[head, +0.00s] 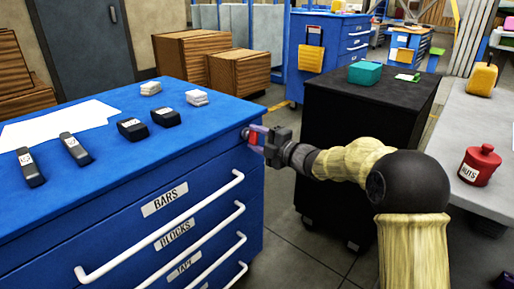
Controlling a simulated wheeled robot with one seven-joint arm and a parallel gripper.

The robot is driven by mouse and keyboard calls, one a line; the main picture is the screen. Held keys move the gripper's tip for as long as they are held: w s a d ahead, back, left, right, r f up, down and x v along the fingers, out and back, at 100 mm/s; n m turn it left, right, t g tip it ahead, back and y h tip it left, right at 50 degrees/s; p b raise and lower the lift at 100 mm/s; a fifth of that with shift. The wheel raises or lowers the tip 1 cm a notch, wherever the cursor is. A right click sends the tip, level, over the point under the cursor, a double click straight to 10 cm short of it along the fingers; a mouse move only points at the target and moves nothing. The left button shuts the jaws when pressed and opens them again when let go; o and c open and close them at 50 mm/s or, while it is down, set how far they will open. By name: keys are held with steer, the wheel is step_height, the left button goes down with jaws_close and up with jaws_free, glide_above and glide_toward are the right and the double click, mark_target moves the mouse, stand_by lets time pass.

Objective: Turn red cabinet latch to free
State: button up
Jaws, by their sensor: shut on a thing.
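The blue cabinet (110,240) fills the left of the head view, with drawers labelled BARS, BLOCKS and TAPE. A small red latch (254,136) shows at the cabinet's upper right corner, just below the top edge. My gripper (258,138) is at this corner, reaching in from the right, and is shut on the red latch. The fingers cover much of the latch, so I cannot tell its exact angle.
Dark bars (76,149), dark blocks (165,116) and white sheets (58,124) lie on the cabinet top. A black cabinet (370,125) stands behind my arm. A red NUTS pot (480,166) sits on the grey bench at right. Open floor lies between the cabinets.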

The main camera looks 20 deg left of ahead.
steer(key=shift+s+f+n+b, duration=0.1)
steer(key=shift+f+n+b, duration=0.1)
steer(key=shift+n+b, duration=0.4)
steer(key=shift+n, duration=0.3)
steer(key=o, duration=1)
steer(key=shift+r, duration=0.15)
steer(key=p+v, duration=0.3)
steer(key=v, duration=1.4)
steer(key=shift+d, duration=0.2)
